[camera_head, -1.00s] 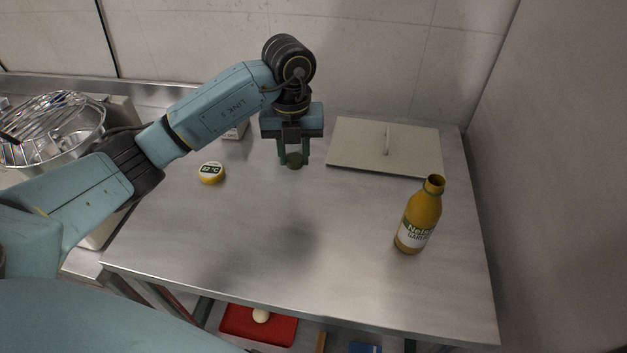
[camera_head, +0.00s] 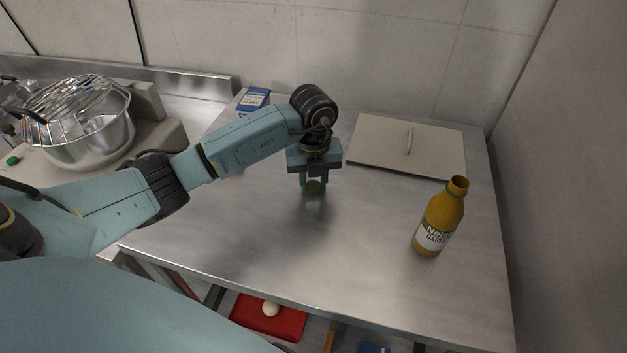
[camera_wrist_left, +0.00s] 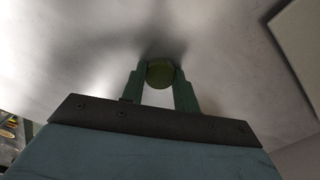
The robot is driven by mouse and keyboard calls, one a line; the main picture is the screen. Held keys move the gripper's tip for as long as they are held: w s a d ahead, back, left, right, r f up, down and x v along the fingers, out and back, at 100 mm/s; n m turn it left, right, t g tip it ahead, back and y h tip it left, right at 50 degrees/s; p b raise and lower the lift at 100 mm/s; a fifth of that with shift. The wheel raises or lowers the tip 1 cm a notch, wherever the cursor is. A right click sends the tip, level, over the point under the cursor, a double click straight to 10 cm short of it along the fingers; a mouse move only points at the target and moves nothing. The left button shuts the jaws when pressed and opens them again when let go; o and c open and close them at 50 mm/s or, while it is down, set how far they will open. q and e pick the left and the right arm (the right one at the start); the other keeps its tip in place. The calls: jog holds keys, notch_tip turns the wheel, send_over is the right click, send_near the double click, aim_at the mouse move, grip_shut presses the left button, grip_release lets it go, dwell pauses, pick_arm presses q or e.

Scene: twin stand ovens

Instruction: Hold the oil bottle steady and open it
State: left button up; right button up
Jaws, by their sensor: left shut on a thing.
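The oil bottle (camera_head: 438,222) is yellow with a white and green label. It stands upright on the right part of the steel table, and its dark open mouth shows at the top. My left gripper (camera_head: 313,184) is shut on a small round green cap (camera_head: 314,188), left of the bottle and clear of it. In the left wrist view the cap (camera_wrist_left: 160,73) sits between the two green fingertips, over the bare tabletop. Whether the cap touches the table is hard to tell. My right gripper is not in view.
A pale flat lid with a handle (camera_head: 407,148) lies at the back right. A blue and white box (camera_head: 254,99) stands at the back. A metal bowl (camera_head: 92,138) with a wire basket is at the left. The table's front middle is clear.

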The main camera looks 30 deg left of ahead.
pick_arm(q)
jog(key=o, duration=1.1)
